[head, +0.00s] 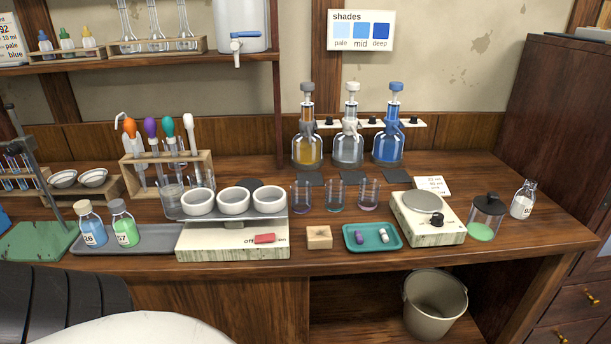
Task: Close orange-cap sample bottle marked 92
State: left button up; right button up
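I see no bottle with an orange cap. A small clear bottle with white contents (522,204) stands at the right end of the bench; its label is too small to read surely, and its top looks grey. A blue-filled bottle marked 26 (92,232) and a green-filled bottle marked 57 (124,229) stand upright on a grey tray (163,238) at the left, with pale and grey tops. Neither of my grippers is in view.
A hotplate-like block (232,242) with white bowls stands left of centre. A teal tray (372,246), a wooden block (319,238), a scale (428,226) and a lidded jar (487,215) line the front. Three dispenser bottles stand behind. The bench's right front corner is clear.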

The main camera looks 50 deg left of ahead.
aim_at(523, 201)
jog(key=z, duration=0.85)
jog(key=i, duration=3.7)
jog(key=u, duration=4.75)
